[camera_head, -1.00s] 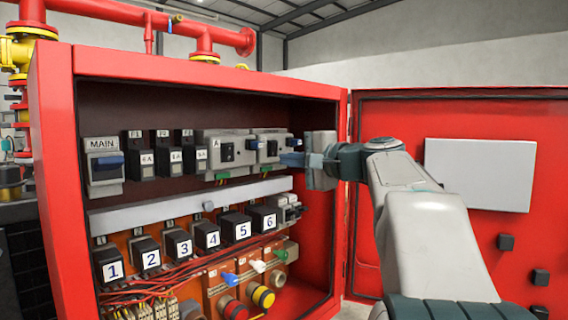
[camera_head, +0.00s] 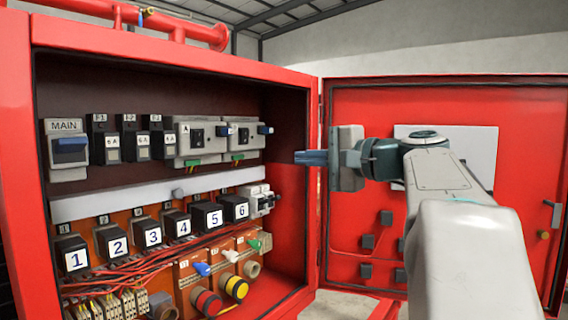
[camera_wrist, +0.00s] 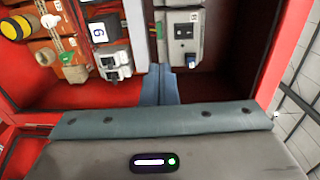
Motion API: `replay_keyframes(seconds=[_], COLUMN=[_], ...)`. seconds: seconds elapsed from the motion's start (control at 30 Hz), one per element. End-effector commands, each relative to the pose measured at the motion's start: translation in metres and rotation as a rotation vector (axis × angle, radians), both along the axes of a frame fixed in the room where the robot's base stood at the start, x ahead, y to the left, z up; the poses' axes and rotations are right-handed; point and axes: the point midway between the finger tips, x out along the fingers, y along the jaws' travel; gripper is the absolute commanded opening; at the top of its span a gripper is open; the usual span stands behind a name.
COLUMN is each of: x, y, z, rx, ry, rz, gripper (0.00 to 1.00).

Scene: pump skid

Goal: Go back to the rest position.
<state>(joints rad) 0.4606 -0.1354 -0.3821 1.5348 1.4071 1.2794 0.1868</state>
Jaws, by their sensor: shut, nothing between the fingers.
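My gripper (camera_head: 310,158) is shut and empty. In the head view it stands at the right side of the open red cabinet (camera_head: 290,75), with its fingers pointing left toward the inside. The fingertips are right of the grey switch unit with the blue lever (camera_head: 243,138) and apart from it in the head view. In the wrist view, the shut blue-grey fingers (camera_wrist: 160,84) point up the picture, between the relay marked 6 (camera_wrist: 98,32) and the grey switch unit (camera_wrist: 183,35).
The open red door (camera_head: 350,120) with a white sheet (camera_head: 470,150) stands behind my arm. Inside the cabinet are the MAIN switch (camera_head: 68,150), several numbered relays (camera_head: 153,235), red wires, and coloured buttons (camera_head: 235,288). Red pipes (camera_head: 150,20) run above.

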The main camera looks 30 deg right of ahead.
Motion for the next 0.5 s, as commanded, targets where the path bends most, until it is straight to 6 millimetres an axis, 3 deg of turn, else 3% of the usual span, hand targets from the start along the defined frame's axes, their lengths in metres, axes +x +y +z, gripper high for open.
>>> replay_keyframes(seconds=[0.27,0.37,0.5], x=[0.002,0.006,0.007], y=[0.005,0.021,0.068], z=[-0.007,-0.036,-0.112], rx=[-0.007,-0.041,-0.167], ry=[0.017,0.088,0.264], rz=[0.006,0.029,0.102], gripper=[0.00,0.00,0.00])
